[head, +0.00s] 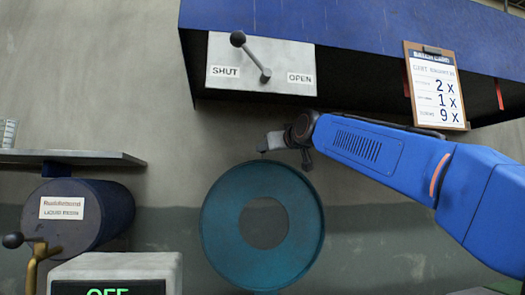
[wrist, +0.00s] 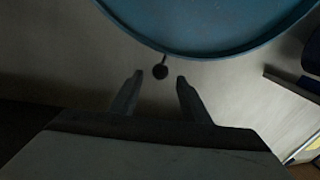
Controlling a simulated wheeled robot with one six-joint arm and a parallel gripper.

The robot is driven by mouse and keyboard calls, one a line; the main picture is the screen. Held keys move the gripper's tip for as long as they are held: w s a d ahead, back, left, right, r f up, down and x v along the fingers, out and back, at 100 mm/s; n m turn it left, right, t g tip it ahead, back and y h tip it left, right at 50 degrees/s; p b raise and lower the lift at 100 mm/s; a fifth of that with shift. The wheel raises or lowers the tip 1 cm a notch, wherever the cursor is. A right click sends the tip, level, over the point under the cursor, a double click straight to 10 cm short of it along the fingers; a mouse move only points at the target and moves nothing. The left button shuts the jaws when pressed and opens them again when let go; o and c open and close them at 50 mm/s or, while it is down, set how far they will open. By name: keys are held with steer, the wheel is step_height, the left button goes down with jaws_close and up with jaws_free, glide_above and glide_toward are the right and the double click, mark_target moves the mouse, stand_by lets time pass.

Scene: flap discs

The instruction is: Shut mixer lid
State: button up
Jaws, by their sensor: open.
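The mixer lid appears to be the round teal disc (head: 222,215) with a grey centre, standing raised on edge in the head view. Its curved rim (wrist: 215,35) fills the top of the wrist view. A small dark knob (wrist: 160,72) on a short stem shows just below that rim, seemingly attached to it. My gripper (head: 286,150) is at the lid's upper edge in the head view. In the wrist view my gripper (wrist: 158,80) is open and empty, with the knob between and slightly beyond its fingertips. Contact cannot be told. The mixer's bowl is not clearly visible.
A lever (head: 252,58) on a grey SHUT/OPEN panel (head: 220,50) is above the lid. A clipboard (head: 436,88) hangs upper right on the blue hood (head: 350,30). A resin drum (head: 110,212), shelf (head: 100,158) and OFF display box (head: 115,265) are left.

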steer(key=shift+x, duration=3.05)
steer(key=shift+c, duration=0.4)
jaws_close()
